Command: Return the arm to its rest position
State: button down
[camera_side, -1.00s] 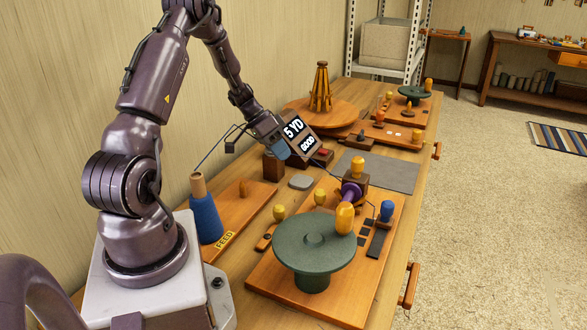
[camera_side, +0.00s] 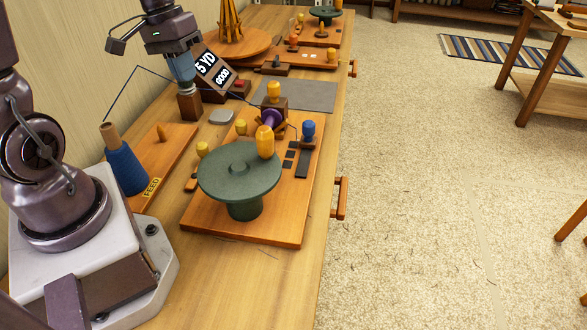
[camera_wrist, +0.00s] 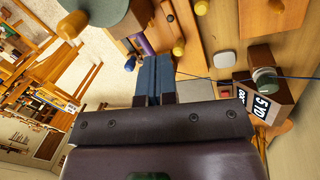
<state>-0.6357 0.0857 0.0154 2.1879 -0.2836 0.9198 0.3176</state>
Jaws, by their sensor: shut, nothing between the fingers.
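My gripper (camera_side: 183,76) shows at the upper left of the side view, with its blue-grey fingers pointing down. In the wrist view its fingers (camera_wrist: 152,68) are together with nothing between them. In the side picture the fingers overlap the space just above a dark wooden block (camera_side: 190,106); I cannot tell the exact gap. In the wrist view this block (camera_wrist: 261,57), topped by a grey-green cylinder, is to the right, apart from the fingers.
A sign reading 5 YD GOOD (camera_side: 214,68) stands beside the block. A blue thread cone (camera_side: 124,168) is at left. A green turntable (camera_side: 238,170) and yellow knobs are on the nearer board (camera_side: 285,225). A thread crosses the bench. The grey mat (camera_side: 296,95) is bare.

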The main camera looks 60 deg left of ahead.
jog(key=s+d+r+m+t+y, duration=0.1)
jog(key=s+d+r+m+t, duration=0.1)
jog(key=d+r, duration=0.3)
jog(key=s+d+r+m+t+y, duration=0.1)
jog(key=s+d+r+m+t, duration=0.1)
jog(key=d, duration=0.7)
notch_tip(320, 180, up, 3)
jog(key=shift+s+d+r+m, duration=0.2)
jog(key=shift+s+d+m, duration=0.2)
jog(key=shift+s+m, duration=0.6)
